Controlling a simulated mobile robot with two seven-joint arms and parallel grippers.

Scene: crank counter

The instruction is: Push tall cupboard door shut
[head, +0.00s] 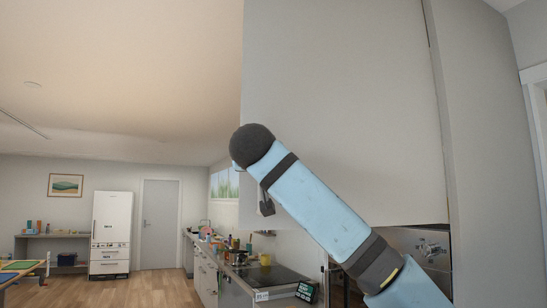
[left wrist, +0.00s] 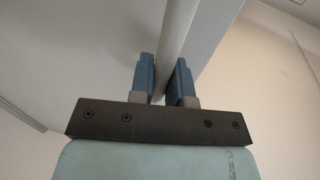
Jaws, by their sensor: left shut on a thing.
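The tall cupboard door (head: 345,85) is a large plain grey panel filling the upper middle of the head view. A dark seam runs down its right side, beside another grey panel (head: 485,130). In the left wrist view, my left gripper (left wrist: 166,72) has its blue fingers on both sides of a pale door edge (left wrist: 187,40) and is shut on it. One of my blue arms crosses the head view from the lower right, with its dark round joint over the door's left edge. No fingertips show clearly in the head view. My right gripper is not seen.
A counter with a dark hob (head: 268,279) and several small items runs below and behind the door. A white fridge (head: 110,233) and a grey room door (head: 160,223) stand at the far wall.

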